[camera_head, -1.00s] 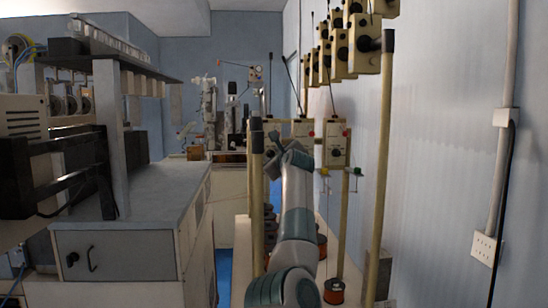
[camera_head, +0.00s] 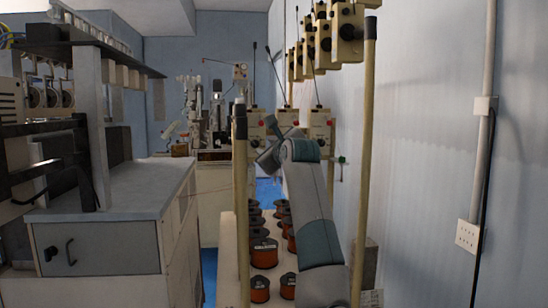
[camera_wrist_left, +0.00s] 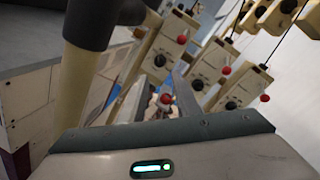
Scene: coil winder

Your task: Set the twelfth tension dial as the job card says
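Cream tension boxes with black dials hang in two rows on a rack. In the head view, one lower box (camera_head: 320,122) stands just beyond my left gripper (camera_head: 268,150), and an upper box (camera_head: 346,32) hangs above right. I cannot tell which dial is the twelfth, and no job card is readable. The left gripper points away, at the lower row's height, apart from the boxes. In the left wrist view, its fingers (camera_wrist_left: 153,98) are spread with nothing held. Boxes with red balls show beyond, such as one box (camera_wrist_left: 208,65). My right gripper is out of view.
Rack posts stand left (camera_head: 241,200) and right (camera_head: 364,150) of my left arm. Copper wire spools (camera_head: 264,252) stand on the shelf below. A grey-topped cabinet (camera_head: 115,190) is at the left, and a blue wall (camera_head: 425,150) at the right.

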